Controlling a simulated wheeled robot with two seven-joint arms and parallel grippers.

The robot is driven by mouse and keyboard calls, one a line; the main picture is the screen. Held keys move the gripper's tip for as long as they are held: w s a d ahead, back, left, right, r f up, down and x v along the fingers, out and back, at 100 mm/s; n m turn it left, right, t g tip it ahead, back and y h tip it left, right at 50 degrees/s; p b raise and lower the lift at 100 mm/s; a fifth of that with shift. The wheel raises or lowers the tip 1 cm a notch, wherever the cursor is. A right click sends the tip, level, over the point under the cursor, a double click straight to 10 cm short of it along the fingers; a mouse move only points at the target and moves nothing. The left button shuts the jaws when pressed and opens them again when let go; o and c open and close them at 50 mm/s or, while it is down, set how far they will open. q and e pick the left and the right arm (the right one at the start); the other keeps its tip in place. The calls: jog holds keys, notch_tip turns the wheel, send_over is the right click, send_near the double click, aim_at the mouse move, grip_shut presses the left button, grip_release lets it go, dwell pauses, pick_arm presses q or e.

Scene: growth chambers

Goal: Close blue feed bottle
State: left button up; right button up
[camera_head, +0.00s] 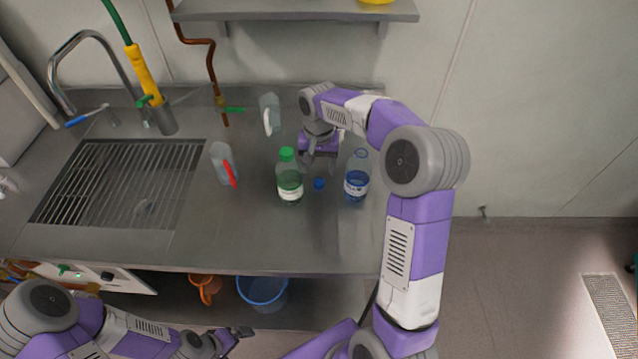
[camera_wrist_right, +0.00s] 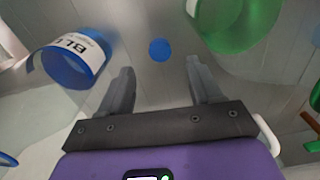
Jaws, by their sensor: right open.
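The blue feed bottle (camera_head: 356,178) stands upright and uncapped on the steel counter, right of my right gripper (camera_head: 318,166). In the right wrist view the blue bottle (camera_wrist_right: 72,62) shows at the upper left with a white label. The small blue cap (camera_head: 319,184) lies on the counter between the blue bottle and the green bottle (camera_head: 289,180). In the wrist view the cap (camera_wrist_right: 160,49) is beyond and between the fingertips of my right gripper (camera_wrist_right: 160,75), which is open and empty. My left gripper (camera_head: 238,334) is low in front of the counter; its jaw state is unclear.
The green-capped bottle stands close left of the cap. A jug with a red handle (camera_head: 222,163) and a clear jug with a pale handle (camera_head: 269,113) stand further left and back. A sink grate (camera_head: 115,185) is at the left. The front counter is clear.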

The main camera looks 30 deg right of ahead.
aim_at(319, 182)
jog(key=shift+f, duration=0.3)
pick_arm(q)
jog(key=shift+f, duration=0.1)
pick_arm(e)
notch_tip(319, 182, down, 5)
jog(key=shift+f+b, duration=0.1)
jog(key=shift+b, duration=0.6)
pick_arm(q)
jog(key=shift+f, duration=0.65)
pick_arm(e)
jog(key=c, duration=1.1)
pick_arm(q)
notch_tip(319, 182, up, 5)
jog(key=p, duration=0.5)
jog(key=shift+f, duration=0.1)
pick_arm(e)
notch_tip(319, 182, up, 18)
pick_arm(q)
jog(key=shift+c, duration=0.3)
